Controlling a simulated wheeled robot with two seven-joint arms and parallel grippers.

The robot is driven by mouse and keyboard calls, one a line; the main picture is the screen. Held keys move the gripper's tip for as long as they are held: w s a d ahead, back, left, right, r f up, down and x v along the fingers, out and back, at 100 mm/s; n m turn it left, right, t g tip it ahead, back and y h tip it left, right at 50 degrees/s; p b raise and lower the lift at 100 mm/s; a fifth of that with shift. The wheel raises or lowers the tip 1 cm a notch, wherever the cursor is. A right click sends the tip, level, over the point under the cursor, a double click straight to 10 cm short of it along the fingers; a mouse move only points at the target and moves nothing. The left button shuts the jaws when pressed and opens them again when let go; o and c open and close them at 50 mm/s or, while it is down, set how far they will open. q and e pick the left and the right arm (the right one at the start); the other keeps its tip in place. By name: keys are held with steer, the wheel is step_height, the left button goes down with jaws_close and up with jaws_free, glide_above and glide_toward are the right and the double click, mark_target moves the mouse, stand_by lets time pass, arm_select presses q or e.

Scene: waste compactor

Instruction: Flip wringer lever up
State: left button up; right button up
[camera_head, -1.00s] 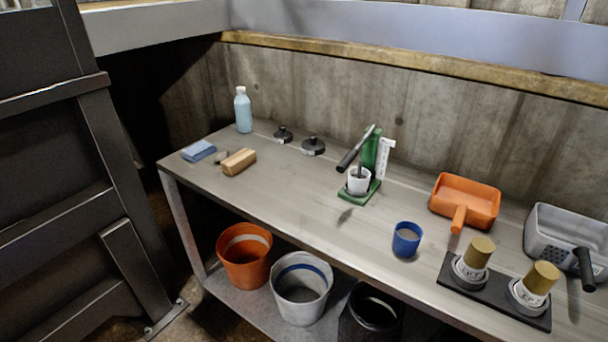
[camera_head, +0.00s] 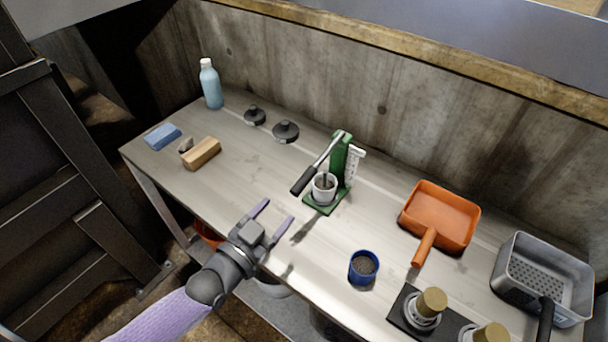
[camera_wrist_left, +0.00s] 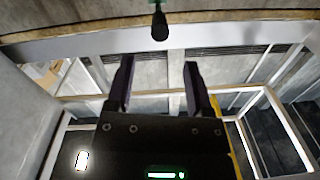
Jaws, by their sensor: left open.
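The wringer (camera_head: 338,165) is a green upright stand on a green base, standing on the bench in the head view. Its lever (camera_head: 303,181) has a metal rod and a black grip that slopes down to the front left. In the left wrist view the black grip (camera_wrist_left: 160,25) shows beyond and roughly between the open fingers (camera_wrist_left: 157,70). My right gripper is not in view.
A blue cup (camera_head: 364,266) stands right of my gripper. An orange scoop (camera_head: 440,215) and a grey perforated basket (camera_head: 540,275) lie further right. A wooden block (camera_head: 202,153), a blue cloth (camera_head: 163,136) and a bottle (camera_head: 211,85) are at the left. Bare bench (camera_head: 250,165) lies between.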

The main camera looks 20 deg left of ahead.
mark_target(291, 197)
arm_select(q)
steer(key=x, duration=0.3)
steer(key=b+x, duration=0.1)
steer(key=x, duration=0.2)
steer(key=shift+w+d+f, duration=0.1)
steer(key=shift+w+f, duration=0.1)
steer(key=shift+w, duration=0.2)
steer(key=shift+w+d+b, duration=0.15)
steer(key=shift+w+b, duration=0.15)
steer(key=shift+w, duration=0.1)
jaws_close()
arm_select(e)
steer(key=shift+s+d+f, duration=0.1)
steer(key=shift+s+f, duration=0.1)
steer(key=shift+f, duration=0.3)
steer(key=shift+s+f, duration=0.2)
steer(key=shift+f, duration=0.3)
